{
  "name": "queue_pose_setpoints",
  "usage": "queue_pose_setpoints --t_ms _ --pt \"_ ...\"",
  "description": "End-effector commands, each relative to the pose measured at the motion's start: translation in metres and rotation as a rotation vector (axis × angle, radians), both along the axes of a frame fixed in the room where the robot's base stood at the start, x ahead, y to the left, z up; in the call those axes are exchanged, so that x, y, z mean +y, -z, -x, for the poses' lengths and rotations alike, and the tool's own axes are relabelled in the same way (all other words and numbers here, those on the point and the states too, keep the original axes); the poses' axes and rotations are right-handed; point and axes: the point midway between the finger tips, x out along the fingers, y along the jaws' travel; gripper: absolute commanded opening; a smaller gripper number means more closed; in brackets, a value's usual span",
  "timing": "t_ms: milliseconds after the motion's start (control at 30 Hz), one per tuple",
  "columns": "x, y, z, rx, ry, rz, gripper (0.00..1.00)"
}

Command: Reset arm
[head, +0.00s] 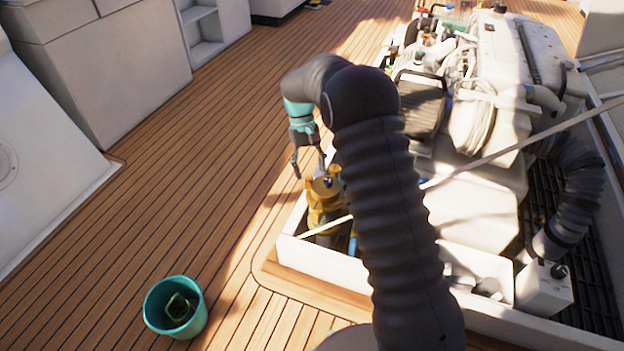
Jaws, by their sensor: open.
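My gripper (309,168) is at the end of my dark, ribbed arm, which reaches up through the middle of the head view and bends over to the left. The gripper points downward with its two fingers apart, and I see nothing between them. It is above or beside a brass-coloured fitting (322,203) at the near left corner of the engine hatch. I cannot tell whether the right finger touches the fitting. My arm hides part of the hatch behind it.
A teal bucket (175,307) with a dark green item inside stands on the wooden deck (150,200). The open hatch (330,284) with a white engine (480,185) fills the right side. White cabinets (110,75) line the upper left. The deck between is clear.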

Motion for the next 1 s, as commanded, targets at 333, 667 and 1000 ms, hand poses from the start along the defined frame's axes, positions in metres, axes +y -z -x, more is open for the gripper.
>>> queue_pose_setpoints --t_ms 333,667,1000 --pt "0.001 -0.006 -0.002 0.0 0.0 0.0 0.63" --pt "0.002 -0.004 -0.005 -0.019 0.005 -0.005 0.63" --pt "-0.011 0.018 0.033 -0.047 0.039 -0.014 0.63"
